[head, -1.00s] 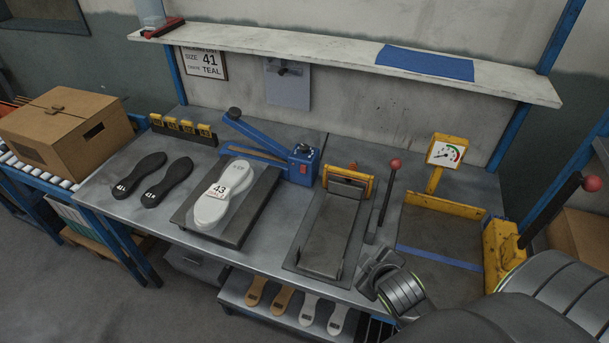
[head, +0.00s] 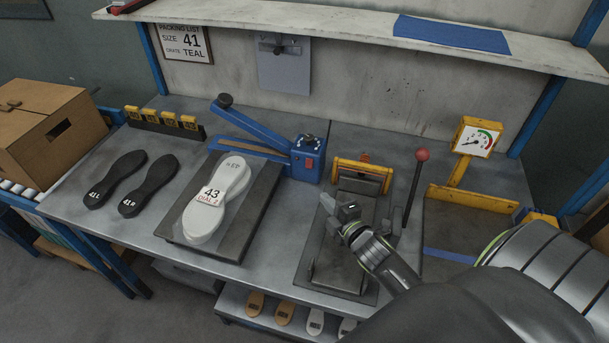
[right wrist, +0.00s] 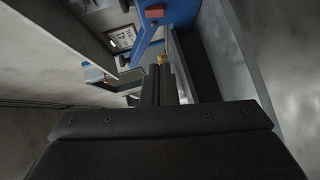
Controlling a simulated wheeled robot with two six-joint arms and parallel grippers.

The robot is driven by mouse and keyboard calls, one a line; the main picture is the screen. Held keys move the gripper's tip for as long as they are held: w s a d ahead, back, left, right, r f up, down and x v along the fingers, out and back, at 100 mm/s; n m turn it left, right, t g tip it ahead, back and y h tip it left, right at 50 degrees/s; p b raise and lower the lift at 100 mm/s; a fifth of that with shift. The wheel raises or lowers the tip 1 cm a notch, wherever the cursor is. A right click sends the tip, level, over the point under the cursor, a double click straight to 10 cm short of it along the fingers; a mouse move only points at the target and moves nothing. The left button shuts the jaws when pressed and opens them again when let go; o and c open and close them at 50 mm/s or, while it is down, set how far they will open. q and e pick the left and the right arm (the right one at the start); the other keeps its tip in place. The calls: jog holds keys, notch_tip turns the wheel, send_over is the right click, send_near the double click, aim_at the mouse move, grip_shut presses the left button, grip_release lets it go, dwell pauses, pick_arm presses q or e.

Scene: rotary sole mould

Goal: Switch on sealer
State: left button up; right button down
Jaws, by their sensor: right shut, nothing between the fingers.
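The blue sealer (head: 306,160) stands near the back of the bench, with a red switch (head: 309,164) on its front and a dial on top. Its long blue arm (head: 255,132) is raised to the left, ending in a black knob. My right gripper (head: 338,208) is shut and empty, above the dark press plate, in front and to the right of the sealer and apart from it. In the right wrist view the shut fingers (right wrist: 165,88) point toward blue parts with a red piece. My left gripper is out of view.
A dark board (head: 255,220) holds a pale sole pack labelled 43. Two black soles (head: 115,180) lie left of it. A lever with a red knob (head: 422,155) and a yellow gauge (head: 476,138) stand to the right. A shelf (head: 350,32) runs above the bench.

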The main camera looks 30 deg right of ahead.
jog(key=f, duration=0.1)
send_near(309, 163)
jog(key=w+a, duration=0.1)
jog(key=w+a+f, duration=0.1)
jog(key=w+a, duration=0.1)
jog(key=shift+w+a+f, duration=0.15)
jog(key=shift+a+f, duration=0.15)
jog(key=shift+a, duration=0.05)
jog(key=w+d, duration=0.2)
jog(key=shift+w+f+b, duration=0.3)
jog(key=shift+f, duration=0.1)
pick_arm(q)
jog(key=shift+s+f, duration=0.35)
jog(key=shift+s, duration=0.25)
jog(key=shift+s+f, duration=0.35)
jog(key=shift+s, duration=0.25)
pick_arm(e)
jog(key=shift+w+d, duration=0.3)
jog(key=shift+d, duration=0.2)
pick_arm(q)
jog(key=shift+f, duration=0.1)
pick_arm(e)
jog(key=shift+f, duration=0.1)
